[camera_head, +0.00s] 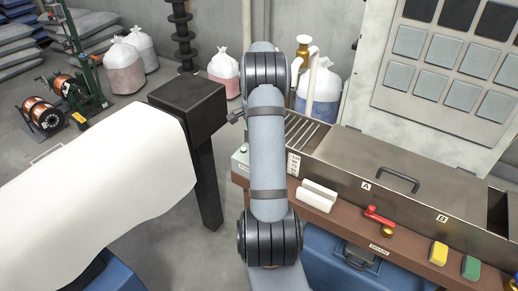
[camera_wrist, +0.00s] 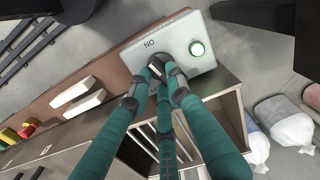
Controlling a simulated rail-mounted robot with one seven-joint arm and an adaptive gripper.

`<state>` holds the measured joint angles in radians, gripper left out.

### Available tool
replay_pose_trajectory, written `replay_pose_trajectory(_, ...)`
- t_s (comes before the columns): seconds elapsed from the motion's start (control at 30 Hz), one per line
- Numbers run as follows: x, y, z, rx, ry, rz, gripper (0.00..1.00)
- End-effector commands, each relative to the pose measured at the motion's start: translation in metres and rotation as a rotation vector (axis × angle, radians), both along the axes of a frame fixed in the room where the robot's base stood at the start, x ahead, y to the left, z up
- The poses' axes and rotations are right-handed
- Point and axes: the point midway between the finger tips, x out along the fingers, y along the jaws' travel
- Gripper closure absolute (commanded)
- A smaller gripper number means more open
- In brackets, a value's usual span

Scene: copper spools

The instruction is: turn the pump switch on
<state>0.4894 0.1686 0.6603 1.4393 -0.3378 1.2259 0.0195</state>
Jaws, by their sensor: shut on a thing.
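The pump switch box (camera_wrist: 170,48) is a light grey plate with a dark knob, lettering that reads "NO" in this picture, and a round lamp (camera_wrist: 197,48) with a green rim and a pale, bright centre. My gripper (camera_wrist: 160,72) has its dark fingertips closed around the knob at the near edge of the plate. The fingertips hide most of the knob, so its exact angle cannot be told. In the head view, part of the switch box (camera_head: 239,160) shows at the left end of the bench, and my arm hides the gripper.
The brown bench (camera_head: 338,217) carries a white block (camera_head: 317,195), a red handle (camera_head: 378,215), and yellow (camera_head: 438,253) and green (camera_head: 470,267) blocks. Metal bins with a handled lid (camera_head: 385,170) stand behind. A dark post (camera_head: 205,180) stands left of the bench.

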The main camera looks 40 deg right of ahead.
Motion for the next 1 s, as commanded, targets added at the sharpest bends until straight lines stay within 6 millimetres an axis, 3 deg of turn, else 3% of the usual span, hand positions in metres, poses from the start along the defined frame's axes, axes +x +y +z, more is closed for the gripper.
replay_pose_trajectory(0.4, 0.0000, -0.0008, 0.0007, -0.004, -0.005, -0.228, 1.00)
replay_pose_trajectory(1.0, -0.0003, -0.0011, 0.0017, -0.004, -0.006, -0.278, 1.00)
